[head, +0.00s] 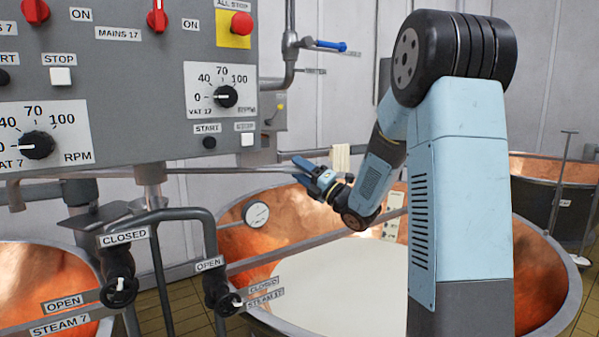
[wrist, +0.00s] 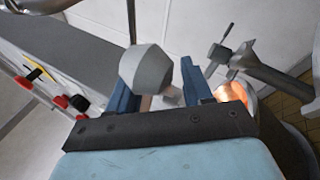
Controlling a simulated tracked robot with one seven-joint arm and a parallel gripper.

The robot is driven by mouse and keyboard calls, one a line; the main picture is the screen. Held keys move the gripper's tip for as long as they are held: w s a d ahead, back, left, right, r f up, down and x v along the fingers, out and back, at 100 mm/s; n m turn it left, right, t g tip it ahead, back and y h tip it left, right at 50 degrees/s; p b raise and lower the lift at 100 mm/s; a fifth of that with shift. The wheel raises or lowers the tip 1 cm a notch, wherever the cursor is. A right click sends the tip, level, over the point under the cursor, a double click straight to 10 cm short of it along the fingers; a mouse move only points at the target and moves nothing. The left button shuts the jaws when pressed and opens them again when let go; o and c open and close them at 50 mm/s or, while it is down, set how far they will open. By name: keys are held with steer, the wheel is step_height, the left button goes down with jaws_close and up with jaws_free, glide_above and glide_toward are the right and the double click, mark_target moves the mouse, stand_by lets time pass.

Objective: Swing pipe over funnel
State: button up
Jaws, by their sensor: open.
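A thin grey pipe (head: 230,172) runs roughly level below the control panel, its right part reaching my gripper. My gripper (head: 302,168) has blue fingers and is open in front of the copper vat's far side. In the wrist view a grey faceted knob (wrist: 146,68) on a thin stem stands between the open fingers of my gripper (wrist: 160,88). I cannot tell whether the fingers touch it, or whether it belongs to the pipe.
The grey control panel (head: 130,110) fills the upper left. A copper vat (head: 540,285) of pale liquid (head: 345,285) lies under my arm. Steam valves stand in front, one handle (head: 121,291) by the CLOSED label. A blue-levered tap (head: 328,46) is on the wall behind.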

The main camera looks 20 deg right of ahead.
steer(key=shift+c, duration=0.4)
jaws_close()
